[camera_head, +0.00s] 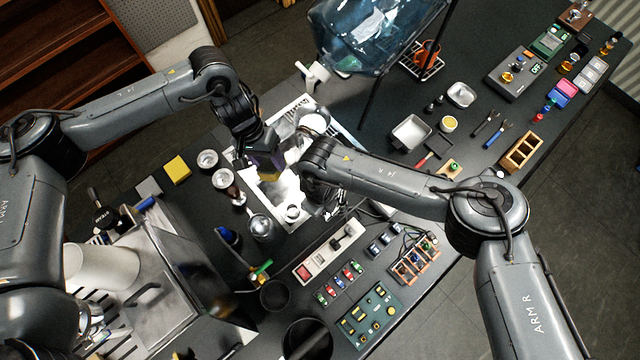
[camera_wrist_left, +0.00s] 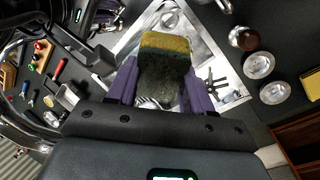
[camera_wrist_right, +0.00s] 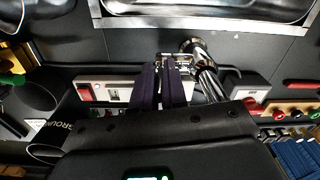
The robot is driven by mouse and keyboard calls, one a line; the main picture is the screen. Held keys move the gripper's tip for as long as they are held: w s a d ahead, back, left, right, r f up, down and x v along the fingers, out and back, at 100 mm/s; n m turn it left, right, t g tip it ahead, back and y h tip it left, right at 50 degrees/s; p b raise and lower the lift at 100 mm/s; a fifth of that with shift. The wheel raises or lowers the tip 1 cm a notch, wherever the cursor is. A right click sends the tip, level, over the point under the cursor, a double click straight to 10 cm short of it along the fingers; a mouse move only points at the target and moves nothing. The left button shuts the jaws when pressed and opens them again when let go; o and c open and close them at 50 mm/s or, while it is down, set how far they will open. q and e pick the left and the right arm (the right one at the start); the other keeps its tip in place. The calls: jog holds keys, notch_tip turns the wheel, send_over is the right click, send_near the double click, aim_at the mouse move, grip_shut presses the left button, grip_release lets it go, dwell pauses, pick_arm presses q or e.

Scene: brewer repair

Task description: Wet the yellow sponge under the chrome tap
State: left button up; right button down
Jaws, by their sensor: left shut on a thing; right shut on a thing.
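The yellow sponge (camera_wrist_left: 165,45) has a dark green scouring side and sits between the purple fingers of my left gripper (camera_wrist_left: 158,85), which is shut on it. In the head view my left gripper (camera_head: 266,160) holds it over the white-lit sink (camera_head: 262,192). The chrome tap (camera_wrist_right: 207,80) shows in the right wrist view as a bent pipe. My right gripper (camera_wrist_right: 170,68) is shut beside the pipe, its fingertips at a small chrome part of the tap, mostly hidden by the fingers. I cannot tell whether water is running.
A yellow block (camera_head: 177,168) and metal cups (camera_head: 207,159) stand left of the sink. A switch strip (camera_head: 330,250) lies in front of it, and a metal tray (camera_head: 411,132) to the right. A large clear blue bottle (camera_head: 370,35) hangs behind. My two forearms are close together over the sink.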

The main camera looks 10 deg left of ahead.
jog(key=shift+d, duration=0.1)
jog(key=shift+s+d+t+y, duration=0.45)
jog(key=shift+d+t+y, duration=0.2)
jog(key=shift+y, duration=0.15)
jog(key=shift+r, duration=0.1)
jog(key=shift+y, duration=0.3)
jog(key=c, duration=1.2)
grip_release()
jog(key=shift+s, duration=0.1)
jog(key=shift+o, duration=0.2)
jog(key=shift+r, duration=0.1)
jog(key=v, duration=1.2)
